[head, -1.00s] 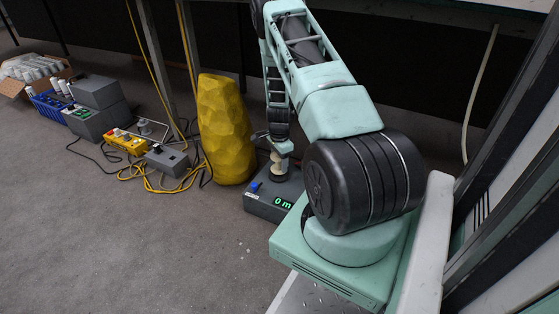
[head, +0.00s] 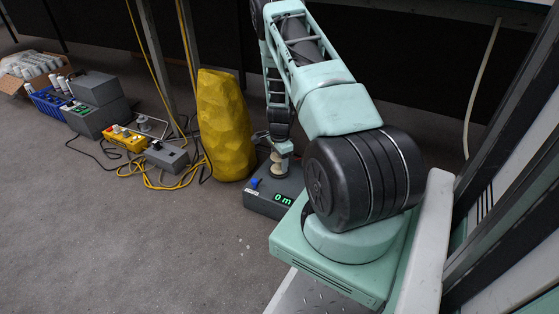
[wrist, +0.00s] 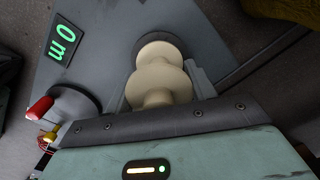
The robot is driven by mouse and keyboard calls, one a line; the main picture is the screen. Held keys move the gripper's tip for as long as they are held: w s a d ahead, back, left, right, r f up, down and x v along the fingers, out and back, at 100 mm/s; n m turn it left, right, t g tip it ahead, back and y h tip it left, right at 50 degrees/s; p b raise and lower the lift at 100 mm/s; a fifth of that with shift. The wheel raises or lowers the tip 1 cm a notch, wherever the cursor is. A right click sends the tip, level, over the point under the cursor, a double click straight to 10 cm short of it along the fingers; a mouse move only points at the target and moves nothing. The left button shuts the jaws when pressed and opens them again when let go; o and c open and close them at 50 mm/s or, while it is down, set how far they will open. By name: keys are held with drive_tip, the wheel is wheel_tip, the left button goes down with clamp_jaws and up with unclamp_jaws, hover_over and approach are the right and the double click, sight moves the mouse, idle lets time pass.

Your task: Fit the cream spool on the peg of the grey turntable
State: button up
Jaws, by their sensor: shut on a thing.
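The cream spool (head: 279,166) is between the fingers of my gripper (head: 280,158), directly over the grey box with the green display (head: 268,205). In the wrist view the spool (wrist: 160,72) shows its flanges and narrow waist, with my gripper (wrist: 160,92) shut on it. A dark grey round face, which looks like the turntable (wrist: 178,40), shows around the spool's far end. The spool looks close to it; whether they touch cannot be told. The peg is not visible, hidden behind or inside the spool.
A faceted yellow column (head: 225,125) stands close left of the box. A blue knob (head: 254,183) sits on the box. Further left are a grey switch box (head: 167,157), a yellow control box (head: 128,140), loose cables and a cardboard box (head: 28,72). Floor in front is clear.

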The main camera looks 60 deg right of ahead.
drive_tip(key=shift+f, duration=0.2)
drive_tip(key=o, duration=1.1)
drive_tip(key=shift+r, duration=0.15)
wheel_tip(320, 180, up, 7)
drive_tip(key=p, duration=0.6)
